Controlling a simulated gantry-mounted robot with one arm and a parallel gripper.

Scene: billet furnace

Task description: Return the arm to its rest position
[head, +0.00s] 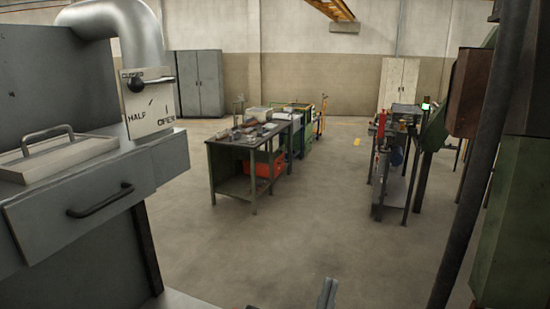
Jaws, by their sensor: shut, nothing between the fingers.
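My gripper (327,290) shows only as grey fingertips at the bottom edge of the head view, right of centre. The fingers are together with nothing between them, and they point up in the picture. The rest of the gripper and most of the arm are below the frame. The fingers are apart from everything else, with bare concrete floor behind them.
At left stands a grey furnace housing (60,225) with a lever plate (148,105), a handled lid (60,155) and a duct (130,30). A cluttered workbench (232,150) stands mid-floor. A rack (392,185) and dark post (480,160) are at right. The central floor is clear.

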